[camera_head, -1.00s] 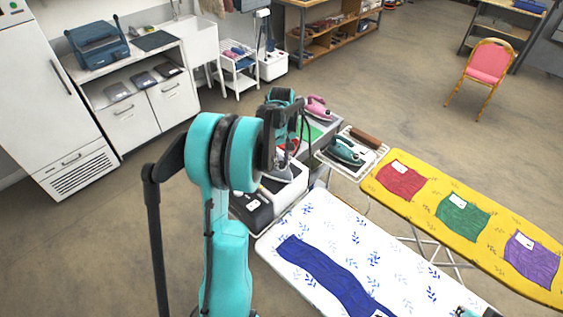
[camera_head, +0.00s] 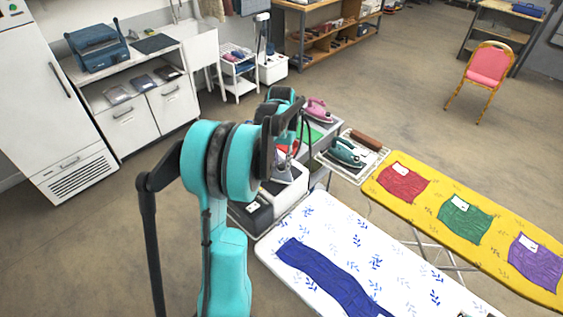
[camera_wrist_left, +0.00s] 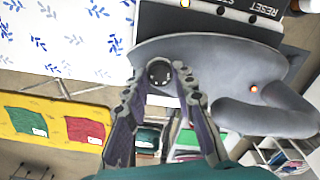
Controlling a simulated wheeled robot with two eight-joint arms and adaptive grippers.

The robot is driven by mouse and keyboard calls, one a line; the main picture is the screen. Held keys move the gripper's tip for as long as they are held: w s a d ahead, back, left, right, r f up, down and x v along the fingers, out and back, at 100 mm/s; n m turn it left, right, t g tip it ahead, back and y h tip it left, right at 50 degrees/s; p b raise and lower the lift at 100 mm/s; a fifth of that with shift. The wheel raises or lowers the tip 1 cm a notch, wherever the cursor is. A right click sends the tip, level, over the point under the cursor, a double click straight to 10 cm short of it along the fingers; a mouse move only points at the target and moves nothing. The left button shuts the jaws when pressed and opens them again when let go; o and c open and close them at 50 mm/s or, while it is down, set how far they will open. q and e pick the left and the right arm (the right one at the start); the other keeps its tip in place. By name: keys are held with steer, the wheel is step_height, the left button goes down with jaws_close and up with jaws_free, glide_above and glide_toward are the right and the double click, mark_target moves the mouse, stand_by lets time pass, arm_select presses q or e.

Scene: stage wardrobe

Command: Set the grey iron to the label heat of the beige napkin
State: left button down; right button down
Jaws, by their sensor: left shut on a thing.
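The grey iron (camera_wrist_left: 215,55) fills the upper right of the left wrist view, with its curved handle and a small glowing orange light. In the head view the iron (camera_head: 281,168) is partly hidden behind my left arm. My left gripper (camera_wrist_left: 160,78) is shut on the iron's round dark dial (camera_wrist_left: 159,72), a fingertip on either side. The dial's setting cannot be read. In the head view the left gripper is mostly hidden by its own arm. I cannot make out a beige napkin or its label. My right gripper is not in view.
A black panel (camera_wrist_left: 210,20) marked RESET lies beside the iron. A white ironing board (camera_head: 325,225) holds a dark blue cloth (camera_head: 325,275). A yellow board (camera_head: 430,185) holds red, green and purple cloths with white labels. A teal iron (camera_head: 345,153) and pink iron (camera_head: 317,110) stand behind.

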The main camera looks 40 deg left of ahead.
mark_target(281, 165)
arm_select(q)
steer(key=shift+m, duration=1)
steer(key=c, duration=1.2)
jaws_free()
step_height(281, 165, up, 12)
